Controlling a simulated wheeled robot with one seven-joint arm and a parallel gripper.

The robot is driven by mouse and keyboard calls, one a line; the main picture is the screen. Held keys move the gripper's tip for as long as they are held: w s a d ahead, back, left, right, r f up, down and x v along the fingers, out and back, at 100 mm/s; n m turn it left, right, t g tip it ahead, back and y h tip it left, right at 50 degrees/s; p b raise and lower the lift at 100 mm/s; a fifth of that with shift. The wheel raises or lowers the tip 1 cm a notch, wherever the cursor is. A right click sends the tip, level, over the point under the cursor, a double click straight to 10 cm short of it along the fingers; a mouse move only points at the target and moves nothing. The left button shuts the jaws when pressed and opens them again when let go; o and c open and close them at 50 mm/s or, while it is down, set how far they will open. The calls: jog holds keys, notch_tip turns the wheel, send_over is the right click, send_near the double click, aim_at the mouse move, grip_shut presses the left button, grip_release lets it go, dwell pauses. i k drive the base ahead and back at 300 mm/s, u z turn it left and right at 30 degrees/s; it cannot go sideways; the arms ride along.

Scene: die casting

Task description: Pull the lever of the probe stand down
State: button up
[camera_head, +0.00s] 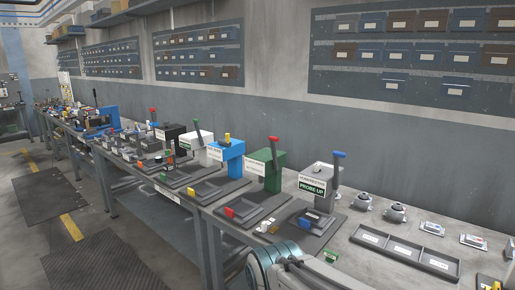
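The probe stand (320,177) is a light grey block on a dark base, right of centre on the long workbench. A green sign on its front reads "PROBE UP". Its lever (336,176) rises almost upright at the stand's right side and ends in a blue grip (338,154). Part of my arm shows at the bottom centre, in front of the bench and below the stand. My gripper is not in view. Nothing is seen touching the lever.
A green stand (265,170) with a red-tipped lever is just left of the probe stand. A blue stand (228,157) is farther left. Two grey metal parts (396,212) and a dark divided tray (405,248) lie to the right. Floor shows left of the bench.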

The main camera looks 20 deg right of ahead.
aim_at(336, 153)
jog(key=u, duration=0.25)
jog(key=i, duration=0.8)
jog(key=z, duration=0.75)
jog(key=i, duration=0.85)
jog(key=z, duration=0.95)
